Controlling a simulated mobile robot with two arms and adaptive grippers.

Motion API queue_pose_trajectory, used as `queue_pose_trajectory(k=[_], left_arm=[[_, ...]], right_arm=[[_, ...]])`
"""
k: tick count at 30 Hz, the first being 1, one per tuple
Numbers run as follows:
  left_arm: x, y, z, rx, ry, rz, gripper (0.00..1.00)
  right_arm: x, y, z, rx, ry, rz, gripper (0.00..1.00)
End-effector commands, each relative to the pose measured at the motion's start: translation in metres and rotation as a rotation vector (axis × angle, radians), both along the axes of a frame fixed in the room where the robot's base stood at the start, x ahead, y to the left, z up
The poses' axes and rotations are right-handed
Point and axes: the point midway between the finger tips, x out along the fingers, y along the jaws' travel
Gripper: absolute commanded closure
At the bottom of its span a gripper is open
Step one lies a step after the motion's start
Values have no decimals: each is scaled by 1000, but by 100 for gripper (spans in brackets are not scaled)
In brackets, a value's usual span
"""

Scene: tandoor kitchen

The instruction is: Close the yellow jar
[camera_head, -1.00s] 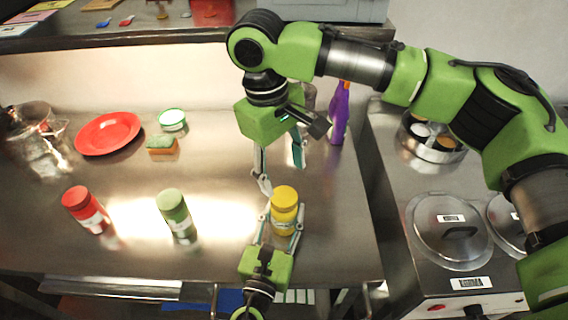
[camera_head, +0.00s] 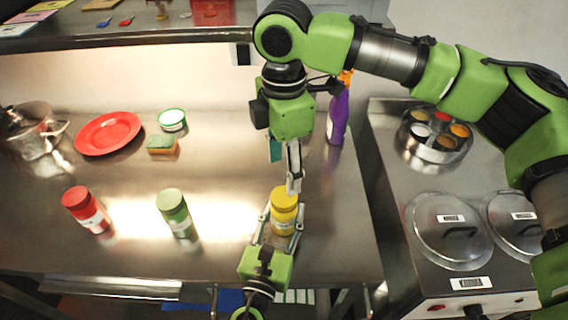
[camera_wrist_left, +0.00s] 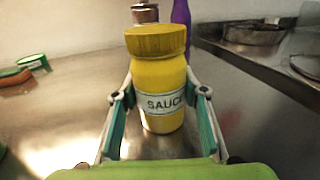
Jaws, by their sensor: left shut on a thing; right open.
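The yellow jar (camera_head: 284,214) stands upright near the front of the steel counter, with its yellow lid (camera_head: 284,197) on top. In the left wrist view the jar (camera_wrist_left: 160,85) shows a "SAUCE" label and its lid (camera_wrist_left: 156,40) sits on its mouth; I cannot tell how tight it is. My left gripper (camera_head: 273,222) comes from the front edge and is shut on the jar's body, with fingers on both sides. My right gripper (camera_head: 293,182) points down just above and behind the lid, open and empty, its fingers partly overlapping in view.
A green jar (camera_head: 174,213) and a red jar (camera_head: 86,209) stand to the left. A red plate (camera_head: 108,133), a sponge (camera_head: 162,145) and a purple bottle (camera_head: 338,120) are behind. Lidded pots (camera_head: 449,231) and a spice tin (camera_head: 436,150) are at the right.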

Motion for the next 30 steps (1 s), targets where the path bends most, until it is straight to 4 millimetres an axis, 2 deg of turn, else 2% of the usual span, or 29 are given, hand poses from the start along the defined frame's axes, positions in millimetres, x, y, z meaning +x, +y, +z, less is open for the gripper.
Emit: queue_pose_trajectory(k=[8, 21, 30], left_arm=[[0, 0, 0, 0, 0, 0, 100], [0, 0, 0, 0, 0, 0, 100], [0, 0, 0, 0, 0, 0, 100]], right_arm=[[0, 0, -5, -1, 1, -2, 47], [0, 0, -66, -1, 2, -4, 47], [0, 0, -81, -1, 0, -3, 47]])
